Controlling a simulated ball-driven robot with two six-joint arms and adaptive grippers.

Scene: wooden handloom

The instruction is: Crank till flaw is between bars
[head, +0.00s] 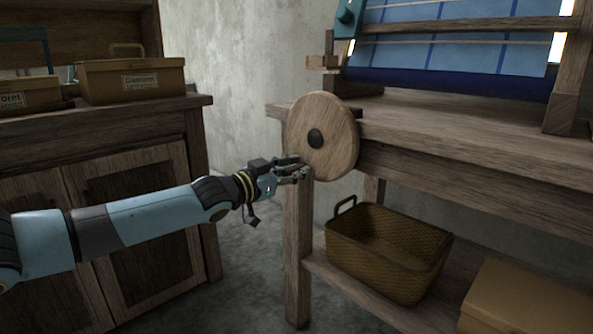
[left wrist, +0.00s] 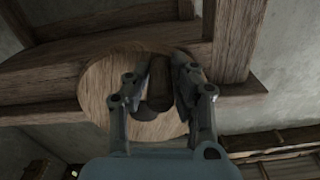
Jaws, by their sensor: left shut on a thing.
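The round wooden crank wheel (head: 335,115) with a dark hub (head: 316,138) is at the loom's left front corner. My left gripper (head: 300,171) is at the wheel's lower left edge. In the left wrist view, its fingers (left wrist: 163,70) are shut around a dark handle in front of the wheel (left wrist: 95,82); the fingers partly hide the handle. I cannot make out a flaw. My right gripper is not in view.
A woven basket (head: 385,262) and a tan box (head: 530,305) stand on the loom's lower shelf. A wooden cabinet (head: 120,190) with labelled boxes (head: 130,80) is at the left. Floor shows between cabinet and loom.

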